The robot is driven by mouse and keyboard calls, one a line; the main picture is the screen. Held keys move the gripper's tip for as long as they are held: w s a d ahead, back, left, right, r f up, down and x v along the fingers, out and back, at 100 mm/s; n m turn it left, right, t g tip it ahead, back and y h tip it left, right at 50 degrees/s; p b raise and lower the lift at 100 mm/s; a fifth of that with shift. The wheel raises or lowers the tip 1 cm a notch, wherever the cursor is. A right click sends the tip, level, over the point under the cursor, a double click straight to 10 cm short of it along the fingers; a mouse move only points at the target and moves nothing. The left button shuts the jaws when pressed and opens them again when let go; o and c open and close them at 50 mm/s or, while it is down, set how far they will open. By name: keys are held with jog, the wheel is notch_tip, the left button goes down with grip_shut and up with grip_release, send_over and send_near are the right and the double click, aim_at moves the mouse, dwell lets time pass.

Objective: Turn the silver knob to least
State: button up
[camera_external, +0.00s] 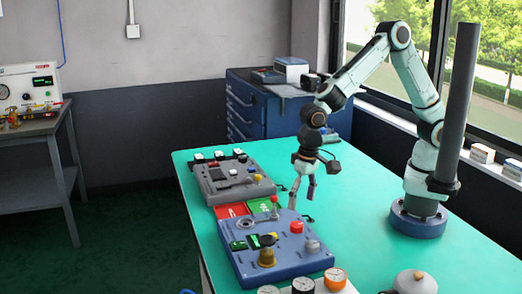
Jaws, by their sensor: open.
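A blue control panel (284,270) lies on the green table. A small silver-grey knob (313,246) sits near its right edge, below a red button (297,227). A round silver ring-shaped part (246,223) is at the panel's upper left; I cannot tell which of the two is the silver knob, nor read a setting on either. My gripper (302,199) points down with its fingers apart and empty. It appears above or behind the panel's far right corner, apart from both silver parts.
A grey panel (225,186) lies behind the blue one, with red and green cards (264,206) between them. A yellow-and-black knob (266,251) stands on the blue panel.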

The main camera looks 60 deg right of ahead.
aim_at(313, 244)
jog(key=shift+n+g+h, duration=0.3)
jog(key=shift+n+g, duration=0.1)
jog(key=shift+n, duration=0.2)
jog(key=s+f, duration=0.1)
jog(key=s+a+f, duration=0.1)
jog(key=s+f, duration=0.1)
jog(key=s, duration=0.1)
jog(key=shift+a+f, duration=0.25)
jog(key=shift+a, duration=0.15)
notch_tip(313, 244, down, 6)
jog(key=shift+f, duration=0.25)
jog(key=c, duration=1.2)
